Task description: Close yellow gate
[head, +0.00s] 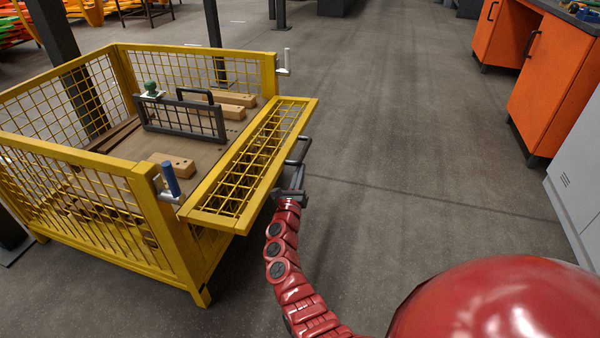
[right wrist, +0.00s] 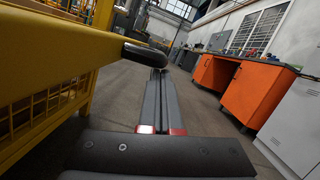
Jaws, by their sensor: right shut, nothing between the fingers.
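The yellow gate (head: 252,160) is a mesh panel on the right side of the yellow cage crate (head: 185,240). It is folded outward, tilted and close to level, leaving that side open at the top. A grey handle (head: 300,150) sticks out from its outer edge. In the right wrist view the gate (right wrist: 60,75) fills the left side, with the dark handle (right wrist: 143,53) near the fingers. My right gripper (head: 297,178) is shut and empty, just outside the gate's outer edge by the handle. Whether it touches the gate is unclear. My left gripper is out of view.
A blue-topped latch (head: 171,178) and a grey latch (head: 286,62) sit on the crate's corner posts. Inside the crate are wooden blocks (head: 172,165) and a dark mesh frame (head: 185,118). Orange cabinets (head: 550,75) stand at the right. The floor between is clear.

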